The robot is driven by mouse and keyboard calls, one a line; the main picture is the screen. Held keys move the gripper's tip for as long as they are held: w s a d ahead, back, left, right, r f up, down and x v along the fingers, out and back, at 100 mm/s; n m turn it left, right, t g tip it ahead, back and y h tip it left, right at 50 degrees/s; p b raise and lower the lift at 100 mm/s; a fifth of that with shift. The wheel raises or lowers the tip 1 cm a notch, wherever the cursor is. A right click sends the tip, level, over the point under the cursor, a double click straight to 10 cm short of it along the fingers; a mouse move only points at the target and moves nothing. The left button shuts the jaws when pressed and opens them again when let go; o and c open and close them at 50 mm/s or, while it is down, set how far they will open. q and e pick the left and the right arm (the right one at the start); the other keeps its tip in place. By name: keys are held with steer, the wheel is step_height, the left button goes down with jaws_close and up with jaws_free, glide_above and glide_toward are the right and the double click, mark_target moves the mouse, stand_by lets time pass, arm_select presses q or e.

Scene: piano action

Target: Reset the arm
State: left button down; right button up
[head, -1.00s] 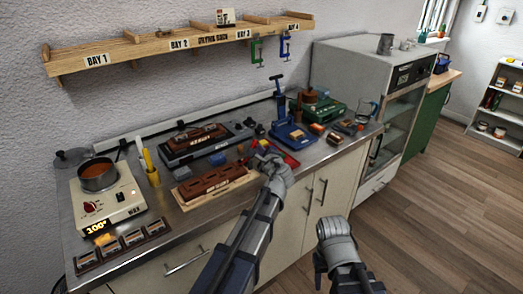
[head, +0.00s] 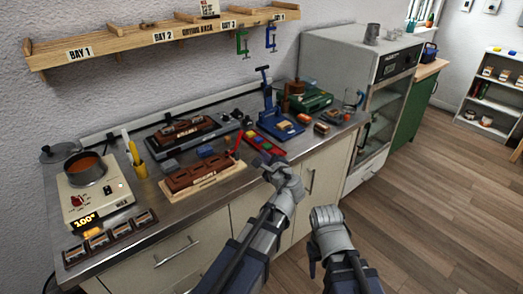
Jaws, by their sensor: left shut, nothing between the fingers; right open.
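My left gripper (head: 278,170) is over the front edge of the steel counter (head: 222,212), right of a brown block on a wooden board (head: 200,174). It is shut with nothing held. A red tray (head: 264,143) with small coloured pieces lies just beyond it on the counter. My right gripper (head: 322,250) hangs in front of the cabinet, over the wooden floor, away from the counter. It is open and empty, though its fingers are small and partly hidden in this view.
A hot plate with a pot (head: 86,170) stands at the counter's left. A blue press (head: 278,120) and a green machine (head: 308,98) stand toward the right. A grey oven cabinet (head: 362,75) adjoins the counter. The floor (head: 440,190) at the right is clear.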

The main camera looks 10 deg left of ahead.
arm_select(q)
steer(key=shift+s+d, duration=0.2)
steer(key=s+d+f+n+g+h+p, duration=0.2)
steer(key=s+d+f+n+g, duration=0.1)
steer(key=s, duration=0.5)
steer(key=s+d+f+n+g+h+p, duration=0.2)
steer(key=s+d+f+n+g, duration=0.2)
steer(key=s, duration=0.5)
steer(key=s+d+f+n+g+h+p, duration=0.1)
steer(key=s+d+f+n+g+h, duration=0.1)
steer(key=s+n+g, duration=0.4)
steer(key=s+d+f+n, duration=0.1)
steer(key=s, duration=0.2)
steer(key=shift+d+f+n+h+p, duration=0.2)
steer(key=shift+f+n+h+p, duration=0.1)
steer(key=shift+h+p, duration=0.1)
steer(key=shift+a, duration=0.1)
